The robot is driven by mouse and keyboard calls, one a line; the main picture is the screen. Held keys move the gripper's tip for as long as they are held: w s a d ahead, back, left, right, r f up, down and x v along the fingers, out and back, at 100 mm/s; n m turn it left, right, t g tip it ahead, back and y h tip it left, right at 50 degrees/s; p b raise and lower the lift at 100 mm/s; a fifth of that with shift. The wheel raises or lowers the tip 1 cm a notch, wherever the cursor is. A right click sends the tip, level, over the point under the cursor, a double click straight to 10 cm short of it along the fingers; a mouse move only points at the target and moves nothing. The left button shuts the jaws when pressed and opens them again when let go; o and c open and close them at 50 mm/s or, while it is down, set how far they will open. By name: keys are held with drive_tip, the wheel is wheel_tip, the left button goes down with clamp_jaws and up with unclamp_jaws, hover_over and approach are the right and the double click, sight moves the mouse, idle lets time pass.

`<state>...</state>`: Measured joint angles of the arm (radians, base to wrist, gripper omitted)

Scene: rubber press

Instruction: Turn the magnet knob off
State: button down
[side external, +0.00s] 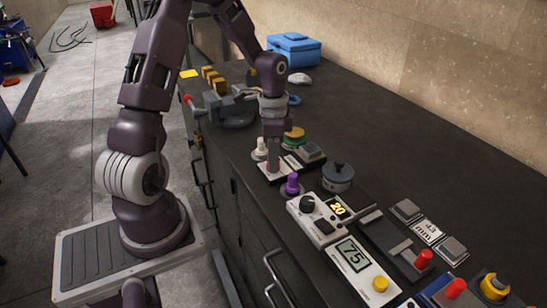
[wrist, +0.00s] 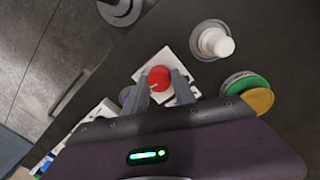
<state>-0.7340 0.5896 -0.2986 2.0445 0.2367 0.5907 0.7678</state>
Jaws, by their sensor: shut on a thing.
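A round red knob (wrist: 158,77) with a small white mark sits on a white base plate (wrist: 146,70) in the wrist view. My gripper (wrist: 162,83) is shut on this knob, with one finger on each side of it. In the side external view my gripper (side external: 273,162) points straight down at the white plate (side external: 268,174), and its fingers hide most of the knob. I cannot read any on or off label.
A white knob (side external: 261,148) stands just behind, with a green and yellow button (side external: 294,136) beside it. A purple knob (side external: 292,184) and a grey lidded pot (side external: 338,176) stand in front. A control box with a black dial (side external: 307,203) is nearer the camera.

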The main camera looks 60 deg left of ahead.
drive_tip(key=n, duration=0.4)
drive_tip(key=shift+n, duration=1.8)
drive_tip(key=c, duration=1)
unclamp_jaws()
drive_tip(key=shift+c, duration=0.2)
drive_tip(key=r, duration=0.7)
drive_tip(key=shift+s+a+r, duration=0.1)
drive_tip(key=shift+a, duration=0.15)
